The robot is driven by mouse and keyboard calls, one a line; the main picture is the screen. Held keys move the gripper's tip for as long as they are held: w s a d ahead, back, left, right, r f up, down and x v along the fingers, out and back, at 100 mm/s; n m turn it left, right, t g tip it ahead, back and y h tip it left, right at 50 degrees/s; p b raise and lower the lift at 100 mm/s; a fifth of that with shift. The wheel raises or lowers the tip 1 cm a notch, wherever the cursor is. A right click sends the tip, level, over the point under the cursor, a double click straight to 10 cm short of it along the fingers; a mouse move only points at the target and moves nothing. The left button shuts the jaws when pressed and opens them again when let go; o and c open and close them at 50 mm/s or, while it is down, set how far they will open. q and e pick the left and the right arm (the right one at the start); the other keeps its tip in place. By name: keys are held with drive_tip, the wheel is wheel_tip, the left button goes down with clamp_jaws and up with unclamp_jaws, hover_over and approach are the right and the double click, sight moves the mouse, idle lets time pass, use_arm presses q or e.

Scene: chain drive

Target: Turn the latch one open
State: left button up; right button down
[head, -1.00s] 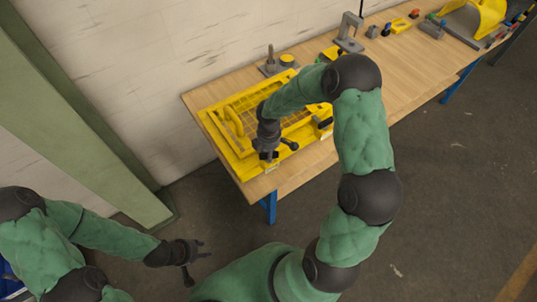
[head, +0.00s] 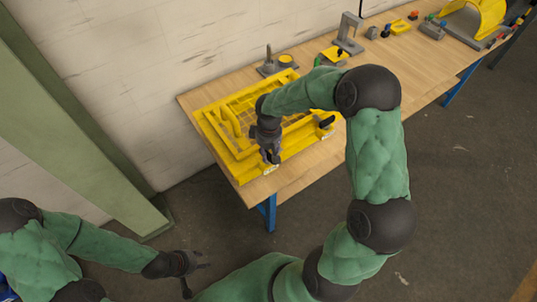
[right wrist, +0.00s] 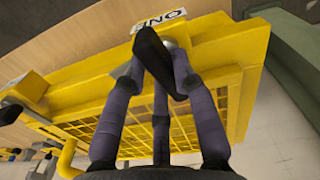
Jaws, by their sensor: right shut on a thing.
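The yellow fixture (head: 247,172) lies on the near left end of the workbench. In the right wrist view, the black handle of latch one (right wrist: 153,52) stands at the fixture's edge beside a white label (right wrist: 160,17) reading "ONE", seen upside down. My right gripper (head: 274,157) is at this front corner; in the right wrist view its fingers (right wrist: 158,68) are closed around the handle, which partly hides the latch's base. A second black latch handle (head: 327,123) is at the fixture's right end. My left gripper (head: 204,259) is open and empty, away from the bench.
The wooden bench top (head: 300,172) is bare along the front edge right of the fixture. A grey post on a base (head: 269,62) stands behind it. A grey stand (head: 349,35) and small parts stand further right. A green column (head: 80,120) is at left.

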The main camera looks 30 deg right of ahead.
drive_tip(key=shift+m+b, duration=0.5)
drive_tip(key=shift+m, duration=0.7)
drive_tip(key=c, duration=1)
unclamp_jaws()
wheel_tip(320, 180, up, 12)
